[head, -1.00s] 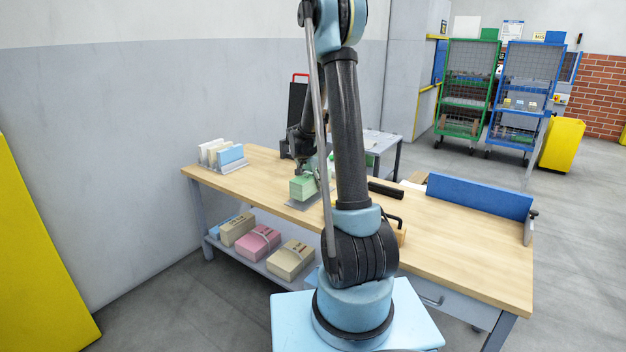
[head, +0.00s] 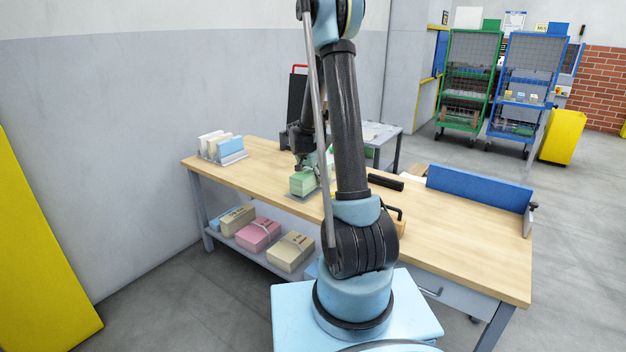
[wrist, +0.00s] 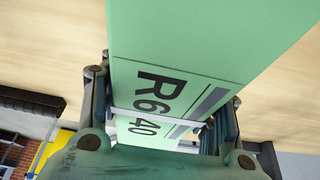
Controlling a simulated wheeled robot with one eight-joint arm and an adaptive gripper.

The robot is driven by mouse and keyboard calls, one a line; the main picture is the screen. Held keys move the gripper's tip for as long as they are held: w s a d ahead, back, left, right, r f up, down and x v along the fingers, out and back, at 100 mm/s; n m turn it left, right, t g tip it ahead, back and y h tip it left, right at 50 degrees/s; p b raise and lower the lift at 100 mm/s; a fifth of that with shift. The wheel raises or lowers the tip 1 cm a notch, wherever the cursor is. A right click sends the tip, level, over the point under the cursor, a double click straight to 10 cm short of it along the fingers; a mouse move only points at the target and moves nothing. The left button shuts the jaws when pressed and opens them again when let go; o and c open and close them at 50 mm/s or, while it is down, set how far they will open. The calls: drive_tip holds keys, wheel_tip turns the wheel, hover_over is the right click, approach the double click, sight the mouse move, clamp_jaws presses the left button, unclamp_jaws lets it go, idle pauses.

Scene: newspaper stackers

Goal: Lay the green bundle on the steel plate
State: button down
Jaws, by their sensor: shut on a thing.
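The green bundle (head: 302,187) is a pale green block over the left half of the wooden bench. In the wrist view the green bundle (wrist: 190,50) fills the middle, marked R640, with a pale strap across it. My gripper (head: 309,166) comes down from above and is shut on it; in the wrist view my gripper's fingers (wrist: 165,115) lie on both sides. The steel plate (head: 303,196) shows as a thin grey edge under the bundle. Whether the bundle touches the plate or hangs just above it, I cannot tell. My arm hides the area to the right.
A rack with white and blue bundles (head: 221,148) stands at the bench's left end. Several bundles, one pink (head: 258,234), lie on the shelf below. A black bar (head: 386,182) and a blue upright panel (head: 480,191) are to the right. Bare bench top (head: 455,236) lies before the panel.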

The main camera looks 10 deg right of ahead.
drive_tip(key=shift+f, duration=0.45)
drive_tip(key=shift+c, duration=2.4)
unclamp_jaws()
